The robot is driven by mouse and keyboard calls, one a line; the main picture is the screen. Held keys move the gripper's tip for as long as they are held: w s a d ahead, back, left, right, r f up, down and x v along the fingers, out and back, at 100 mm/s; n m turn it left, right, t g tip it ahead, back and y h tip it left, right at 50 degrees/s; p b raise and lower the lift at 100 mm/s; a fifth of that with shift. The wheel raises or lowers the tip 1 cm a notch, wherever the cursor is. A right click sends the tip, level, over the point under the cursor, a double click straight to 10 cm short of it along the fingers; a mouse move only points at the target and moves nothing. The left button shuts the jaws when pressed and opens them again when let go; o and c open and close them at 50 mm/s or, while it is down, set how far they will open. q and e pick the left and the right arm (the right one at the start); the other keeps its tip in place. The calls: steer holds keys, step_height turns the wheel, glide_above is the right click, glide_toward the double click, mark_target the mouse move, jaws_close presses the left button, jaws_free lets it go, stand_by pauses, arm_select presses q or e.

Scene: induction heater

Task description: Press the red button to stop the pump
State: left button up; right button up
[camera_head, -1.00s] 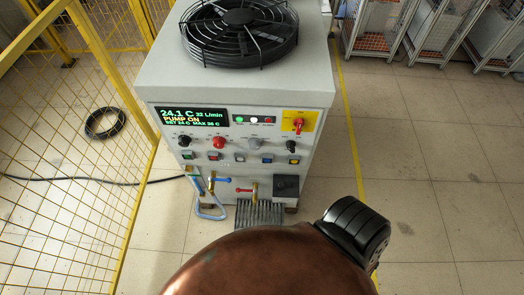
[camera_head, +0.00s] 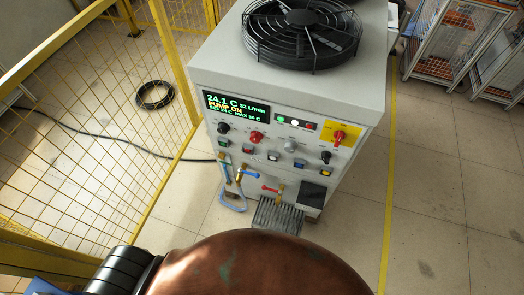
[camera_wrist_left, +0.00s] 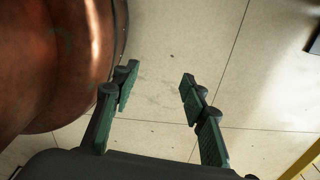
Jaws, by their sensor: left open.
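The cooling unit (camera_head: 300,95) stands ahead of me in the head view, its front panel facing me. Its display (camera_head: 236,107) reads PUMP ON. A round red knob or button (camera_head: 256,137) sits below the display, and a smaller square red button (camera_head: 248,149) sits just under it. A green button (camera_head: 223,142) is to the left. My left gripper (camera_wrist_left: 157,86) shows only in the left wrist view, with its fingers spread and empty over bare floor. It is clear of the panel, which that view does not show. My right gripper is not in view.
A yellow mesh fence (camera_head: 90,140) runs along the left side. A black hose coil (camera_head: 155,95) lies behind it. A yellow switch plate with a red rotary handle (camera_head: 340,136) is at the panel's right. Wire cages (camera_head: 450,60) stand at the back right. Floor to the right is clear.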

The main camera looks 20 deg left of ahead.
arm_select(q)
steer(key=shift+s, duration=0.65)
steer(key=shift+c, duration=0.9)
steer(key=c, duration=0.3)
steer(key=shift+w, duration=0.5)
jaws_close()
steer(key=shift+s, duration=0.2)
